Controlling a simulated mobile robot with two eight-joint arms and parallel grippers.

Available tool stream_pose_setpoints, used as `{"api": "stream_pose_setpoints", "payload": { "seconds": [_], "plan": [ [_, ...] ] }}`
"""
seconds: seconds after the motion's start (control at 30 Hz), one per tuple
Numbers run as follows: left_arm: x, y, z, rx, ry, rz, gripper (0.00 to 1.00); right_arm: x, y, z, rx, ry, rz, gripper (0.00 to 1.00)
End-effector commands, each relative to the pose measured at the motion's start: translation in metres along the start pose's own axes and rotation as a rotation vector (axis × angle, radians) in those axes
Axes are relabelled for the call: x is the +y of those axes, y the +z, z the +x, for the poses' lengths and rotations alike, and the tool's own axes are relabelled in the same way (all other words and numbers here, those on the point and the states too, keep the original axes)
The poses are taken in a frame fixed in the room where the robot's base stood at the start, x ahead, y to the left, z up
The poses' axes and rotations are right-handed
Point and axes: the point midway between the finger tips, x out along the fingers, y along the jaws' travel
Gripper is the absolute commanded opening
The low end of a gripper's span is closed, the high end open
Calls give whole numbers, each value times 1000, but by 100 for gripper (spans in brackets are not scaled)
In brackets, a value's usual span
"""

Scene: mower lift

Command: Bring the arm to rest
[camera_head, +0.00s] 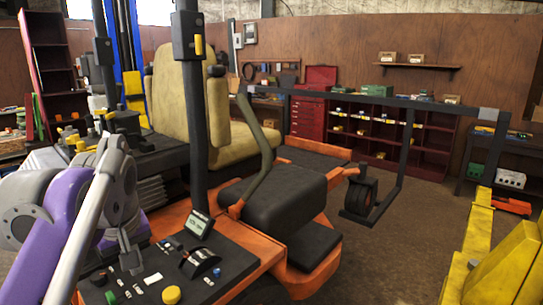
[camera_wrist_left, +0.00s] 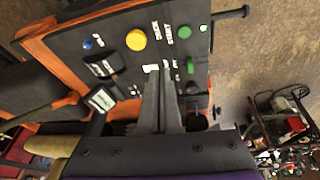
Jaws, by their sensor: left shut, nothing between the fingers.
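My left arm, purple and grey-white, comes in from the left in the head view. Its gripper (camera_head: 131,260) is low over the left part of the mower's black control panel (camera_head: 236,262). In the wrist view the left gripper (camera_wrist_left: 160,78) has its two fingers together, with nothing between them. The fingertips appear near a small white switch (camera_wrist_left: 150,68); I cannot tell whether they touch it. A yellow button (camera_head: 171,295) is on the panel, also seen in the wrist view (camera_wrist_left: 136,39). My right gripper is not in view.
The orange mower carries a beige seat (camera_head: 172,92), a black post (camera_head: 194,120) and a small display (camera_head: 199,224). A dark metal frame (camera_head: 408,140) reaches right. Yellow structure (camera_head: 508,268) stands at lower right. Brown floor (camera_head: 400,240) is open between. Red shelves (camera_head: 385,138) line the back wall.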

Motion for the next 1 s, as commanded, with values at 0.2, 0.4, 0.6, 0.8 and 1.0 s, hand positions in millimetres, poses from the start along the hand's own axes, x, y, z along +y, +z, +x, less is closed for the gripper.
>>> {"api": "stream_pose_setpoints", "payload": {
  "seconds": [0.2,0.4,0.6,0.8,1.0],
  "plan": [
    [-4,67,66,32,75,220,0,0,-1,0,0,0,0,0],
    [-27,166,152,84,154,470,0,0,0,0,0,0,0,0],
    [-54,238,210,128,202,632,0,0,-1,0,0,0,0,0],
    [-62,259,226,143,215,680,0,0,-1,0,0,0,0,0],
    [-62,258,226,142,214,679,0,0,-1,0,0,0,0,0]
  ]
}}
